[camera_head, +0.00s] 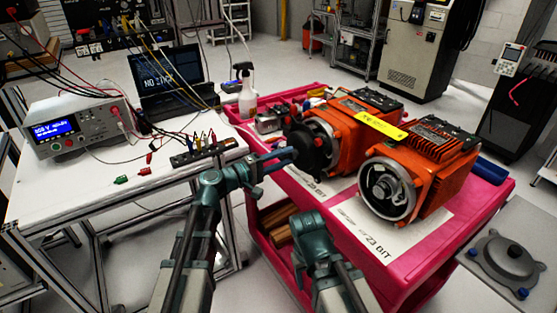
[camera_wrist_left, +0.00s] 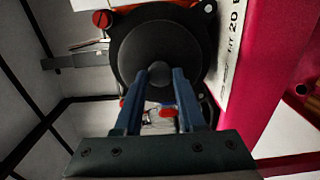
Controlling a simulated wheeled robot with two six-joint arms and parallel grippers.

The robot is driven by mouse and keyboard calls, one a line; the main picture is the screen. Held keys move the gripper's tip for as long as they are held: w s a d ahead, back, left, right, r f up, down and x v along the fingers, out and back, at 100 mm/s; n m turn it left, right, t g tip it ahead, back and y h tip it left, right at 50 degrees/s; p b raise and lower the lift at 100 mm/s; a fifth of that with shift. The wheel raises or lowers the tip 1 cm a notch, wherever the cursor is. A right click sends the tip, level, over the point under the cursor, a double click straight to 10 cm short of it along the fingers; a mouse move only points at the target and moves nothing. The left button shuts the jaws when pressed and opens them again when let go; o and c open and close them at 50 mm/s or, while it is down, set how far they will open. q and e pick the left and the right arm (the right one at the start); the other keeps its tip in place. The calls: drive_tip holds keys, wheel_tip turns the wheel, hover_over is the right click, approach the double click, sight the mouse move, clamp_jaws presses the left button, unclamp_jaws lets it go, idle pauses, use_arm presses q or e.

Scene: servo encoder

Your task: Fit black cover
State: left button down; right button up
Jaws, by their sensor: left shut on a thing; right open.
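The black cover (camera_head: 308,148) is a round dark disc with a central knob. My left gripper (camera_head: 290,155) is shut on that knob, which shows between the blue fingers in the left wrist view (camera_wrist_left: 160,75). The cover is in front of the round end of the left orange motor (camera_head: 350,128) and hides part of it. I cannot tell whether they touch. The right orange motor (camera_head: 425,155) shows an uncovered round silver end (camera_head: 388,190). My right gripper (camera_head: 308,225) is open and low, by the cart's near edge; its fingertips are hard to make out.
The motors stand on a pink cart (camera_head: 440,240) with white labelled sheets. A yellow strip (camera_head: 380,126) lies across the left motor. A spray bottle (camera_head: 247,90) stands behind. A white bench (camera_head: 100,175) with power supply (camera_head: 80,130) and leads is left. A grey round part (camera_head: 505,260) lies lower right.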

sight(290, 155)
use_arm(q)
drive_tip(key=shift+x, duration=1.3)
drive_tip(key=shift+w+d, duration=0.3)
drive_tip(key=shift+d, duration=0.1)
drive_tip(key=shift+c, duration=2.1)
unclamp_jaws()
drive_tip(key=shift+c, duration=0.5)
drive_tip(key=shift+v, duration=1.25)
